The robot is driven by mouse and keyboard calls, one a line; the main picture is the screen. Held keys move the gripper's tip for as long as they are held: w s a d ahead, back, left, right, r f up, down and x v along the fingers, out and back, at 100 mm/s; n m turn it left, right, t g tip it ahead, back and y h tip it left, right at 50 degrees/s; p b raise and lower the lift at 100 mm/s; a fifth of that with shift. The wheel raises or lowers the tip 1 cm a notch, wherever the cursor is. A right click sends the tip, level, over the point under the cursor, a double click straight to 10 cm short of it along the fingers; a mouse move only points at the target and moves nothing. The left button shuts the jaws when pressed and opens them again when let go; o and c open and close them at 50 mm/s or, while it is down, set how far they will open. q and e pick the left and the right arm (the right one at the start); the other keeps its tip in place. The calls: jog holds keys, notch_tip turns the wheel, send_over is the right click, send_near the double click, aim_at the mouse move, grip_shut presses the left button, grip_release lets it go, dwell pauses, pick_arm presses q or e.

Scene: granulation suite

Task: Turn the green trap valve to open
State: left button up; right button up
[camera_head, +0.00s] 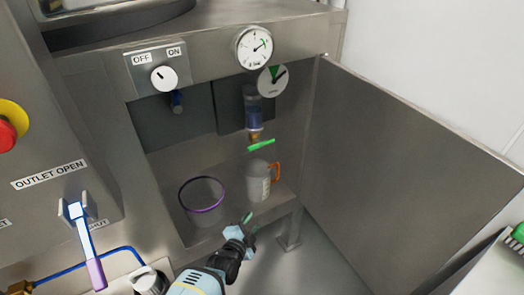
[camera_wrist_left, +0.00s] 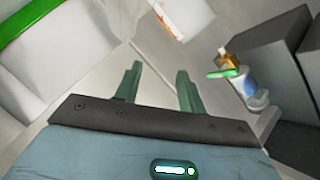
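The green trap valve handle (camera_head: 262,145) lies roughly crosswise under the brass fitting (camera_head: 254,134) of a clear trap bowl holding blue liquid (camera_head: 253,108). In the left wrist view the green handle (camera_wrist_left: 224,72) shows to the right of my fingers, beside the brass fitting (camera_wrist_left: 229,59). My left gripper (camera_head: 246,226) is below the handle and in front of the cabinet, apart from it. Its two fingers (camera_wrist_left: 158,82) stand open with nothing between them. My right gripper is not in view.
A jug with an orange handle (camera_head: 258,181) stands below the valve. A purple-rimmed bucket (camera_head: 203,207) is to its left. A large open metal door (camera_head: 410,170) bounds the right. Gauges (camera_head: 254,47) and an OFF/ON knob (camera_head: 164,78) sit above; an outlet lever (camera_head: 86,240) is at left.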

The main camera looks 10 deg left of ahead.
pick_arm(q)
jog(key=w+r+m+t+b, duration=0.25)
jog(key=w+r, duration=0.35)
jog(key=w, duration=0.4)
jog(key=m+y, duration=0.2)
jog(key=m, duration=0.1)
send_near(261, 146)
jog(key=w, duration=0.3)
jog(key=shift+w+a+f+n+t+b, duration=0.1)
jog(key=shift+w+f+n+t+b, duration=0.15)
jog(key=shift+b, duration=0.25)
jog(key=shift+w+f+t+b, duration=0.2)
jog(key=shift+f+b, duration=0.2)
jog(key=shift+b, duration=0.1)
jog(key=w+b, duration=0.3)
jog(key=b, duration=0.2)
jog(key=w+b, duration=0.3)
jog(key=b, duration=0.2)
jog(key=shift+w+d, duration=0.2)
jog(key=shift+w, duration=0.05)
jog(key=shift+w+r, duration=0.15)
jog(key=shift+w, duration=0.1)
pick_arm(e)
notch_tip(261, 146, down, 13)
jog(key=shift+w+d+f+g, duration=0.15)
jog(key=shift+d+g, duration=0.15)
pick_arm(q)
jog(key=shift+r, duration=0.1)
